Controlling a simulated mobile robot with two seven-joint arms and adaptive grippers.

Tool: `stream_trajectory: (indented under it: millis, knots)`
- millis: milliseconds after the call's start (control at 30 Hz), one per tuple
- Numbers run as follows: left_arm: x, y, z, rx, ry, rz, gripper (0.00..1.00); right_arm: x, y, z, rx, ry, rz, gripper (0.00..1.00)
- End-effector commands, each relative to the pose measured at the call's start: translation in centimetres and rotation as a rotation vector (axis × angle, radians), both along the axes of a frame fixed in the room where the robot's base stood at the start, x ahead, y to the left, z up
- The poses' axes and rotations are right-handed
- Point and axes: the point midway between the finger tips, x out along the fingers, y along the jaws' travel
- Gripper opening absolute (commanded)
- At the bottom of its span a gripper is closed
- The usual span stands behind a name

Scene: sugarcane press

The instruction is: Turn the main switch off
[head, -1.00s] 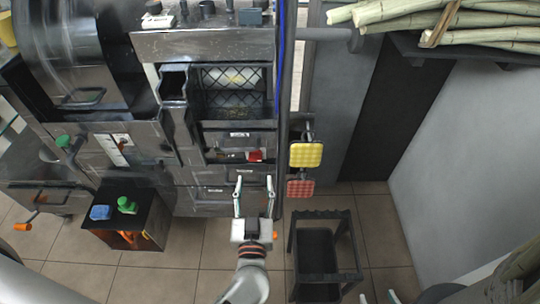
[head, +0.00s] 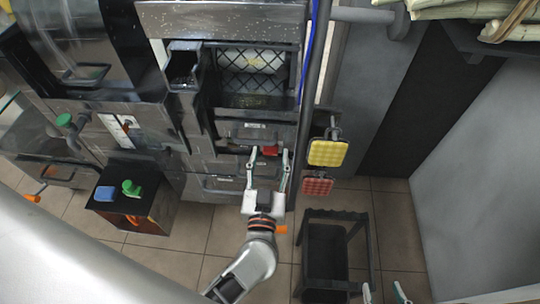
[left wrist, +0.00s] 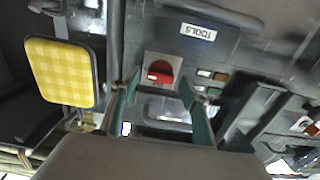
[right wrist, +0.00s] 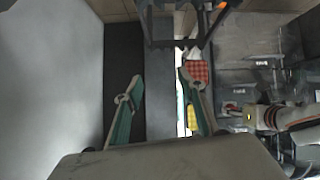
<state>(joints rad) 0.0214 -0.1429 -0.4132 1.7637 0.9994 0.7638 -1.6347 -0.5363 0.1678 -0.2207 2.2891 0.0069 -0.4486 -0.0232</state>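The main switch is a red rotary knob (left wrist: 160,70) on a pale square plate, on the machine's front panel. In the head view the red switch (head: 269,150) is just beyond my left gripper (head: 268,162). In the left wrist view my left gripper (left wrist: 160,88) is open, with its two fingers on either side of the knob. Nothing is between them, and I cannot tell whether they touch the knob. My right gripper (right wrist: 158,86) is open and empty, away from the switch. Its fingertips (head: 384,290) show at the bottom of the head view.
A yellow checked pad (head: 328,152) and a red checked pad (head: 317,185) hang right of the switch. A black stand (head: 327,255) is on the floor. A drawer labelled TOOLS (left wrist: 198,32) is near the switch. A dark box (head: 140,205) stands left.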

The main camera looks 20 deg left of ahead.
Motion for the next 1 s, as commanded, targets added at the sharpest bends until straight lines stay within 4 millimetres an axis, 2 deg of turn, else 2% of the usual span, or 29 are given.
stream_trajectory:
  millis: [33,167,633,1000]
  knots:
    - [0.0,0.0,0.0,0.000,0.000,0.000,0.41,0.0,0.0,-0.1,-0.001,0.001,0.001,0.40]
    - [0.0,0.0,0.0,0.000,0.000,0.000,0.07,-0.2,0.0,-0.2,-0.001,0.004,0.002,0.40]
    - [0.1,0.1,0.3,-0.069,-0.024,0.000,0.07,-0.3,-0.1,0.2,-0.006,0.003,0.001,0.40]
    - [0.1,0.1,0.5,-0.349,-0.107,-0.002,0.08,0.2,-0.7,0.9,-0.019,-0.009,-0.006,0.40]
